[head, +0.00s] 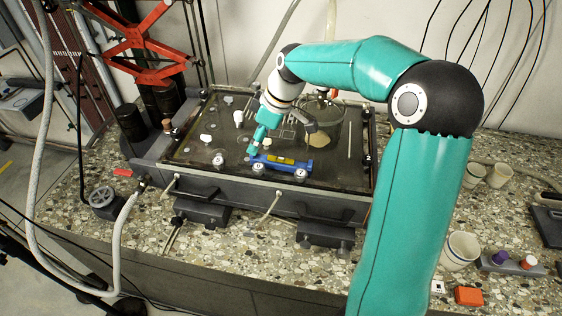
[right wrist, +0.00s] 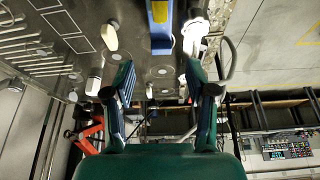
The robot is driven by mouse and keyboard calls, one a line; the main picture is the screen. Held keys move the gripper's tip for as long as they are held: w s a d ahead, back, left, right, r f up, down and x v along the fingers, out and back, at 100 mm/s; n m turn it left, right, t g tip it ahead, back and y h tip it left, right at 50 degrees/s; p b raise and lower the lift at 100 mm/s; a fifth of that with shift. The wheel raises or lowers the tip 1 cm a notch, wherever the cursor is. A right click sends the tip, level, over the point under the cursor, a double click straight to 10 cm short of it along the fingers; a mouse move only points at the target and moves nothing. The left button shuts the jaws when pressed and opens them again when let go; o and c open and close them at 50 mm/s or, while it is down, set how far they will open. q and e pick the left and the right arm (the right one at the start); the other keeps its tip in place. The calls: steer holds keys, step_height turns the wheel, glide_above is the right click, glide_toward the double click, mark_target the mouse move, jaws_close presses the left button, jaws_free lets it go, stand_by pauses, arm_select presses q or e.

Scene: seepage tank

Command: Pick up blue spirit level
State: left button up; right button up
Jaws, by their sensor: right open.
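The blue spirit level (head: 296,165) lies on the dark top of the seepage tank, near its front edge, with a yellow part along its middle. In the right wrist view the level (right wrist: 160,32) shows end-on at the top, in line with the gap between my fingers and apart from them. My right gripper (head: 254,143) is by the level's left end in the head view. Its teal fingers (right wrist: 158,72) are spread, with nothing between them. The exact height of the fingertips over the tank is hard to tell. My left gripper is not in view.
Round gauges (head: 258,168) stand along the tank's front edge by the level. A glass vessel (head: 327,128) stands behind it. White pieces (head: 206,138) lie to the left. Cups (head: 460,250) and an orange block (head: 468,296) are at the right on the speckled bench.

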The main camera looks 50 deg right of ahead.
steer(key=shift+p+x, duration=0.7)
steer(key=shift+x, duration=2.3)
steer(key=shift+a, duration=0.1)
steer(key=shift+r, duration=0.1)
jaws_close()
